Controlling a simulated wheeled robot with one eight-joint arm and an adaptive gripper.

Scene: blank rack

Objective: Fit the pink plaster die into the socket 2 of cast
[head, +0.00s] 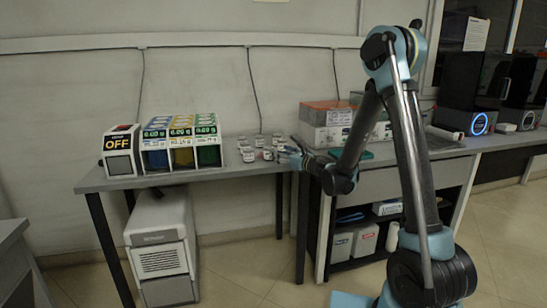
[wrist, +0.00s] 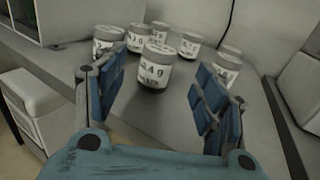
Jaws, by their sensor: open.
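I cannot make out a pink plaster die or a cast with numbered sockets in either view. My gripper (head: 288,155) is at the right part of the grey bench in the head view. In the wrist view my gripper (wrist: 157,82) has its blue-padded fingers wide apart, with nothing held between them. A white-labelled jar (wrist: 155,70) with a grey lid stands upright on the bench, beyond and between the fingers. Another jar (wrist: 228,68) is partly hidden behind the right finger, and a jar (wrist: 108,40) stands near the left fingertip.
Several similar jars (head: 248,155) stand grouped on the bench (head: 180,178). To their left is a rack (head: 181,145) with blue, yellow and green bays, beside a box marked OFF (head: 121,150). Stacked boxes (head: 325,125) stand to the right. Bare bench lies in front of the jars.

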